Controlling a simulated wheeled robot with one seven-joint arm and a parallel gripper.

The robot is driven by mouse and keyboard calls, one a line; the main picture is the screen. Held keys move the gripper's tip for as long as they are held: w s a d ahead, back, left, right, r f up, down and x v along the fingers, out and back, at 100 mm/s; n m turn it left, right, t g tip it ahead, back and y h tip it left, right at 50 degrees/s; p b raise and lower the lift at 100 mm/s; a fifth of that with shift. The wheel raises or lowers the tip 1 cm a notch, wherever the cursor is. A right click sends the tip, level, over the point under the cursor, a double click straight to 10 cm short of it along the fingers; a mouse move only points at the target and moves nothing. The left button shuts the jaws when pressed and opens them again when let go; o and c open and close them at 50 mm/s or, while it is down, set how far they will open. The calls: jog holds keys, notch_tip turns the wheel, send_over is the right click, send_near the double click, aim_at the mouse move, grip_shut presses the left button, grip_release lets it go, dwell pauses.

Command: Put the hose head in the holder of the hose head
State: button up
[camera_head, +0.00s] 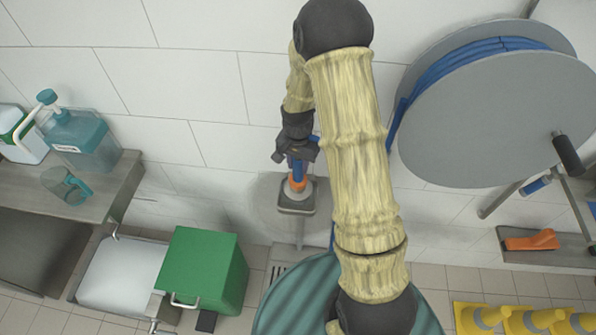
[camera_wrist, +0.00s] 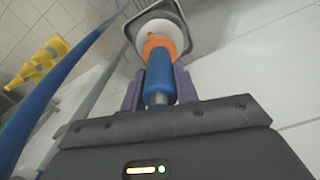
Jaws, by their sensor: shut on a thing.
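The hose head (camera_head: 297,184) is blue with an orange collar. In the wrist view the hose head (camera_wrist: 160,78) points away from my gripper (camera_wrist: 158,90), whose two purple fingers are shut on its blue body. The holder (camera_head: 296,207) is a grey square-rimmed cup on a post by the wall. My gripper (camera_head: 298,157) is directly above it. In the wrist view the holder (camera_wrist: 133,28) lies around the far, pale end of the hose head. That end is at the holder's mouth; how deep it sits is hidden.
A large grey hose reel (camera_head: 490,120) with blue hose is on the right wall. A green bin (camera_head: 203,268) stands lower left, beside a metal bench (camera_head: 110,205) with jugs. A round teal striped container (camera_head: 300,300) is below my arm. Yellow cones (camera_head: 530,320) are lower right.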

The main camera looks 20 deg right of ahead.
aim_at(298, 173)
jog(key=shift+f+p, duration=0.4)
jog(key=shift+f, duration=1.65)
jog(key=shift+f, duration=0.2)
jog(key=o, duration=1)
jog(key=shift+r, duration=0.1)
notch_tip(298, 173, up, 12)
jog(key=shift+r+b, duration=0.1)
jog(key=shift+b, duration=0.95)
jog(key=shift+s, duration=0.1)
